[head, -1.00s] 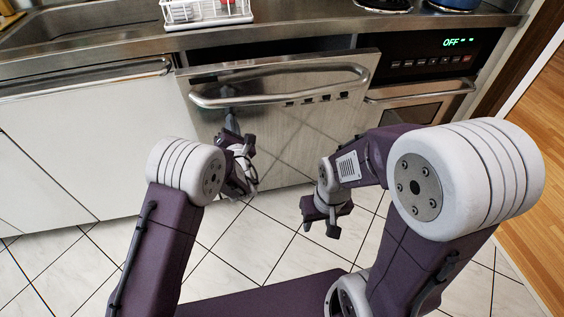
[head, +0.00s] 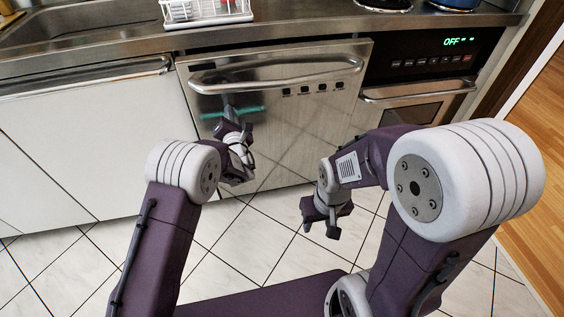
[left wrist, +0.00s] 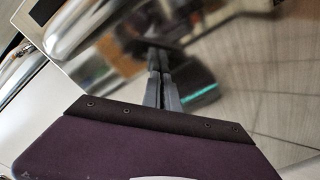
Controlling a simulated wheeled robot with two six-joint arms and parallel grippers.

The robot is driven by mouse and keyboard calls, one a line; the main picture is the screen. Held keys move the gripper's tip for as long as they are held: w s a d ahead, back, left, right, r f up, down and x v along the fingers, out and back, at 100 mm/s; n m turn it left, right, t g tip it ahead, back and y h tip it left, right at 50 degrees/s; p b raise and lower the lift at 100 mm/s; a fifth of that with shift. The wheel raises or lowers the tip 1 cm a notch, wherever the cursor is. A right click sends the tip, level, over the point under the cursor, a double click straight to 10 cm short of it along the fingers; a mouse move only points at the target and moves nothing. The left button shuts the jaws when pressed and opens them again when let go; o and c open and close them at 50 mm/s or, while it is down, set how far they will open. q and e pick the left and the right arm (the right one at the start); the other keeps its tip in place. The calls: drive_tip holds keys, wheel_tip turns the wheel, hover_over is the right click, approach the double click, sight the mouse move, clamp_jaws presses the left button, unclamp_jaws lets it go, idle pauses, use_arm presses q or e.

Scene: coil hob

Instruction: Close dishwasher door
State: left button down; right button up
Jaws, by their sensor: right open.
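The dishwasher door (head: 290,130) is a shiny steel panel with a long bar handle (head: 275,76) and small dark buttons. My left gripper (head: 228,106) is at the upper left of the door, below the handle. In the left wrist view its two fingers (left wrist: 157,72) are together with nothing between them, pointing at the reflective panel (left wrist: 235,75). I cannot tell whether the tips touch it. My right gripper (head: 326,222) is open and empty, hanging over the floor before the door.
White cabinet fronts (head: 85,150) are left of the door. An oven (head: 420,75) with an "OFF" display is on the right. The counter above holds a sink (head: 75,22) and a white rack (head: 205,12). The tiled floor (head: 250,235) in front is clear.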

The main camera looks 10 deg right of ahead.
use_arm(q)
drive_tip(key=shift+w, duration=0.95)
drive_tip(key=shift+w, duration=0.75)
drive_tip(key=s, duration=0.9)
